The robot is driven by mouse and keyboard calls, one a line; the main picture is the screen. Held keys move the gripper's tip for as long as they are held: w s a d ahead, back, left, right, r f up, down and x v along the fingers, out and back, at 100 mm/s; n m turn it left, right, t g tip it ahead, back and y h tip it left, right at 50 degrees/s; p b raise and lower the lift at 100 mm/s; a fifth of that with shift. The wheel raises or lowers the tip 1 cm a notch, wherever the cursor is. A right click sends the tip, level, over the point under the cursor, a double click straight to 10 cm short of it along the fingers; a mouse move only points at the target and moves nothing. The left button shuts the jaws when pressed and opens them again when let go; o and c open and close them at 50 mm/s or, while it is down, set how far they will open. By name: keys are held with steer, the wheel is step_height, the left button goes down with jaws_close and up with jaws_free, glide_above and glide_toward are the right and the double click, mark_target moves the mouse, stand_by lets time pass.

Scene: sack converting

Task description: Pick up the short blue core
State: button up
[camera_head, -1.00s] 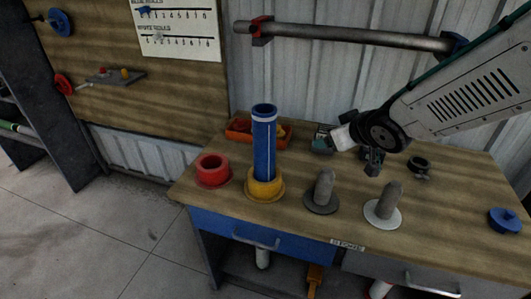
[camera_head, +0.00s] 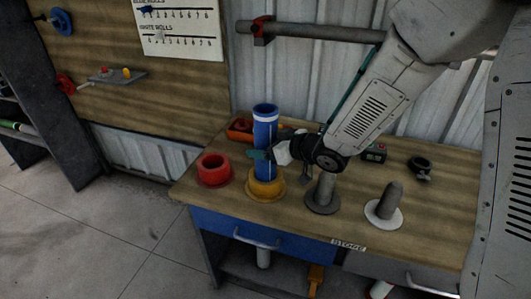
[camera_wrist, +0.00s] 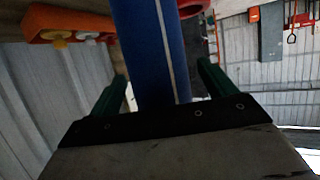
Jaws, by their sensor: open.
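A blue core (camera_head: 265,128), a tube with a white band near its top and a pale lengthwise stripe, stands upright in a yellow flanged holder (camera_head: 264,186) on the bench. It also fills the middle of the wrist view (camera_wrist: 150,45). My gripper (camera_head: 262,154) is at the core's mid-height, coming from the right. In the wrist view its two green fingers (camera_wrist: 160,88) are open, one on each side of the core, with a gap visible at the left finger.
A red ring (camera_head: 213,169) sits left of the holder. An orange tray (camera_head: 240,130) lies behind the core. A grey peg (camera_head: 326,188) and a peg on a white disc (camera_head: 388,203) stand to the right. A horizontal bar (camera_head: 320,32) is on the wall behind.

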steer(key=shift+w+a+f, duration=0.15)
steer(key=shift+w+a, duration=0.1)
steer(key=shift+a, duration=0.05)
steer(key=c, duration=1.3)
